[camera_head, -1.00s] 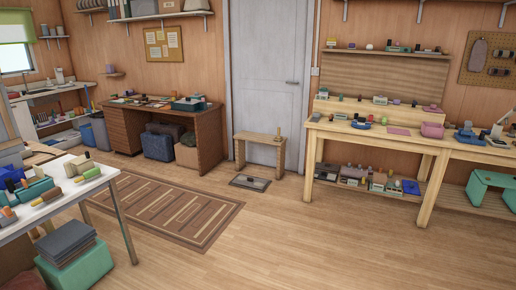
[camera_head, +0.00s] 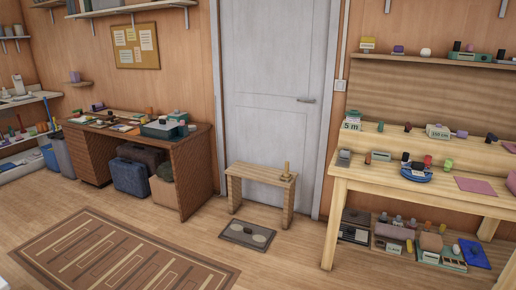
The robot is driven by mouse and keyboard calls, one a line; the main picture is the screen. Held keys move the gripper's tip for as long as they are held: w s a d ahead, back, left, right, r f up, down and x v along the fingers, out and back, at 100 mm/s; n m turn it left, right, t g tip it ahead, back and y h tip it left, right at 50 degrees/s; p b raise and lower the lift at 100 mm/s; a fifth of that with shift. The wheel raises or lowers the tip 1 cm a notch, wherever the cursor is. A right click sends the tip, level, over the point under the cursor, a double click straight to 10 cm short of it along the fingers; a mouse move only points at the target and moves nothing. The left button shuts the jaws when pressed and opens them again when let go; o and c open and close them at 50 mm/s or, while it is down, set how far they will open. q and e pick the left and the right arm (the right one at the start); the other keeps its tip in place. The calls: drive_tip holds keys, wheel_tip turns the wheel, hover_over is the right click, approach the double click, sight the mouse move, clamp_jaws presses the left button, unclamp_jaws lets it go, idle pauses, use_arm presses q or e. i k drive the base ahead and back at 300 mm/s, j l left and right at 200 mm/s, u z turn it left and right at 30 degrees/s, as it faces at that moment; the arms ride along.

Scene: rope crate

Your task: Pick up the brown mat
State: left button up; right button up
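A brown patterned rug (camera_head: 125,258) lies flat on the wooden floor at the lower left, with lighter stripes and a darker border; its near edge is cut off by the frame. It is the largest brown mat in view. A smaller dark grey-brown mat (camera_head: 232,228) with pale oval shapes on it lies on the floor in front of a small wooden bench. Neither of my grippers shows in the head view.
The small wooden bench (camera_head: 260,175) stands before the grey door (camera_head: 270,90). A wooden workbench (camera_head: 440,190) with small items and a lower shelf stands at the right. The middle floor (camera_head: 290,265) is clear.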

sight(256, 236)
drive_tip(key=i, duration=2.5)
